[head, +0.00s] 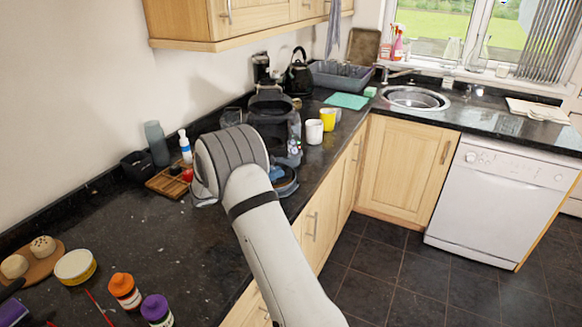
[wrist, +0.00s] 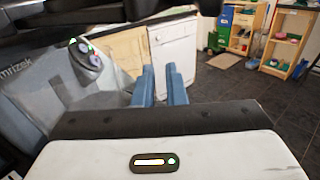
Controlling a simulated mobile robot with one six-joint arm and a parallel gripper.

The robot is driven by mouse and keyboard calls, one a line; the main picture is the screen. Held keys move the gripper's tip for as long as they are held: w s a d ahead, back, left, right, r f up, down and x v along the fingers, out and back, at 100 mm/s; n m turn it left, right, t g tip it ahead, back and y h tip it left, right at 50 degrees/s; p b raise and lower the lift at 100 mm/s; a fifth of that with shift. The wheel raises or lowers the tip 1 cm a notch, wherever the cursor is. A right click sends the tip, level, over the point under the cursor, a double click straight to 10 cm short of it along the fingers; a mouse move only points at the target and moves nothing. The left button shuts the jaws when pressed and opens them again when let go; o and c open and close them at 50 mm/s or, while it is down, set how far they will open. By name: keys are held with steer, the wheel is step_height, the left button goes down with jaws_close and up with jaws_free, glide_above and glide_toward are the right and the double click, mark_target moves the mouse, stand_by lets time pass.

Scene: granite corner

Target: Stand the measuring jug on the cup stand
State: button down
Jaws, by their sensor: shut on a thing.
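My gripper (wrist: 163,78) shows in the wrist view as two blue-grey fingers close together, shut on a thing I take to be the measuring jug. The jug's outline cannot be made out there. In the head view, my arm and wrist hang over the counter and cover the area around the gripper. A blue-grey rounded part shows low beside my wrist, too covered to identify. I cannot pick out the cup stand for certain in either view.
A white mug (head: 314,131) and a yellow mug (head: 328,119) stand right of my wrist. A wooden tray (head: 168,183), a grey bottle (head: 156,144) and a white-and-blue bottle (head: 185,146) are left of it. Orange-lidded (head: 125,291) and purple-lidded (head: 157,311) jars stand near the front.

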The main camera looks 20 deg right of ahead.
steer(key=d+p, duration=0.1)
steer(key=d, duration=0.3)
steer(key=shift+d, duration=0.3)
steer(key=c, duration=1.5)
jaws_free()
steer(key=shift+a, duration=0.1)
